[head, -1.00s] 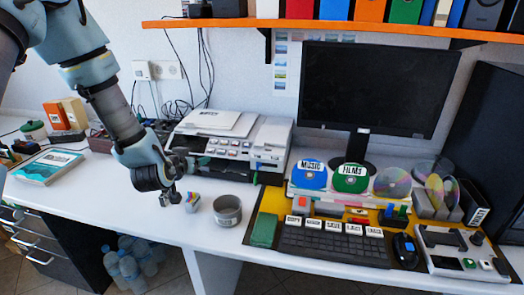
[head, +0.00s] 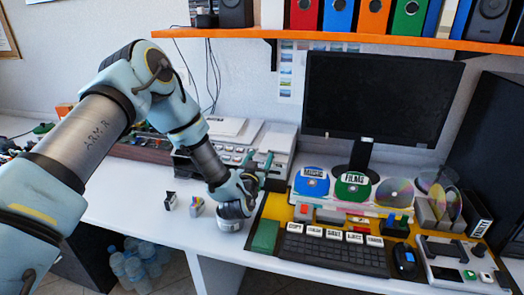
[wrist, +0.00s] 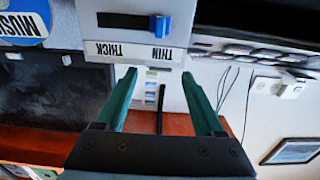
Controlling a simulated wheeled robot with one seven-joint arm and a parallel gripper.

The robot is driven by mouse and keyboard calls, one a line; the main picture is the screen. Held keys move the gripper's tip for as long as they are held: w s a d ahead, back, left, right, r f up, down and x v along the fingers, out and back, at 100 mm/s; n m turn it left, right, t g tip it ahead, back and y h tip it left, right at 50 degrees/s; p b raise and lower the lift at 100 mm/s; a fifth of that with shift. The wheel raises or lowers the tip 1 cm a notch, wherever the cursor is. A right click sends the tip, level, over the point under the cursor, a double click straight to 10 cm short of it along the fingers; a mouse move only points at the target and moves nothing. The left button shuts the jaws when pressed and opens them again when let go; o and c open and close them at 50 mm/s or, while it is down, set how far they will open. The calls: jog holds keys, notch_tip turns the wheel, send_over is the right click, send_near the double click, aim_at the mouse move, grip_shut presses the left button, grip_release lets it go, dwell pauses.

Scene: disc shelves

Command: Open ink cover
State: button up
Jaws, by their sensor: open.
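The white printer (head: 231,128) stands at the back of the desk, partly hidden by my arm. In the wrist view, which is upside down, its light panel (wrist: 110,30) shows a dark slot, a blue slider (wrist: 161,26) and the labels THICK and THIN. I cannot single out the ink cover. My gripper (head: 264,170) is at the printer's front right; its green fingers point toward the back. In the wrist view my gripper (wrist: 156,82) is open and empty, with the panel beyond the fingertips.
A small black-and-white block (head: 170,201) and a holder with coloured tops (head: 196,206) stand on the desk. To the right are a keyboard (head: 330,254), disc stands and a monitor (head: 380,100). The front left desk is clear.

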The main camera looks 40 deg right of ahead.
jog(key=shift+x, duration=1.35)
jog(key=shift+c, duration=0.2)
grip_shut()
